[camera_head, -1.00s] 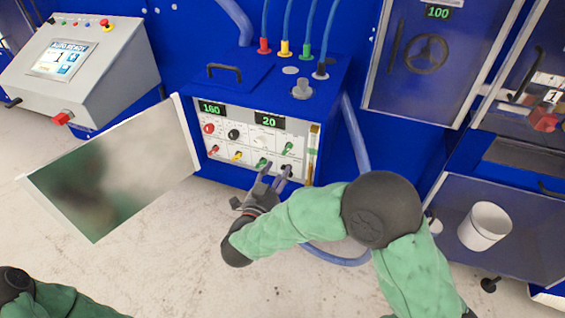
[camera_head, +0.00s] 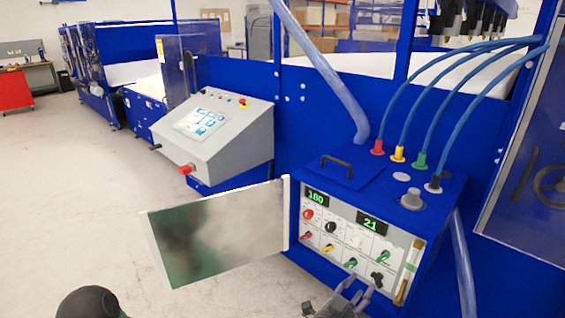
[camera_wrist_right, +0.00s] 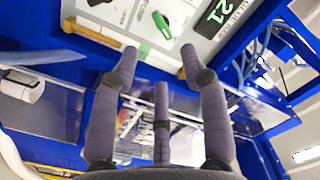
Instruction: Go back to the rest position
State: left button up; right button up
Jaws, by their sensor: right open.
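My right gripper (camera_head: 356,290) is at the bottom of the head view, just in front of the lower edge of a control panel (camera_head: 336,236) on a blue box. In the right wrist view its dark grey fingers (camera_wrist_right: 159,62) are spread, with nothing between them. Part of the panel, with a green switch (camera_wrist_right: 162,25) and a display (camera_wrist_right: 217,14) reading 21, lies beyond the fingertips there. I cannot tell for sure whether a finger touches the panel. My left gripper is not in view; a dark rounded part of my own arm shows at the bottom left.
The panel's hinged door (camera_head: 215,235) stands open to the left. A grey console (camera_head: 215,130) is behind it. Blue hoses (camera_head: 440,85) rise from coloured fittings on the box top. Open floor (camera_head: 80,200) lies to the left.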

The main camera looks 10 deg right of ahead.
jog(key=w+a+f+n+g+y, duration=0.1)
jog(key=a+f+n+y, duration=0.2)
jog(key=f, duration=0.4)
jog(key=w+a+f+n+y, duration=0.1)
jog(key=w+f+n+y, duration=0.2)
jog(key=f, duration=0.5)
jog(key=a+f+n+g+y, duration=0.1)
jog(key=a+f+n+y, duration=0.2)
jog(key=f+y, duration=0.3)
jog(key=s+a+f+n+g+y, duration=0.2)
jog(key=s+a+f+g, duration=0.1)
jog(key=s+f, duration=0.5)
jog(key=s+a+f+n+g+y, duration=0.2)
jog(key=s+f+g, duration=0.4)
jog(key=s+f, duration=0.3)
jog(key=s+a+y+p, duration=0.1)
jog(key=s, duration=0.2)
jog(key=shift+s+a+f+g, duration=0.25)
jog(key=shift+s+a+g, duration=0.05)
jog(key=shift+s+a, duration=0.1)
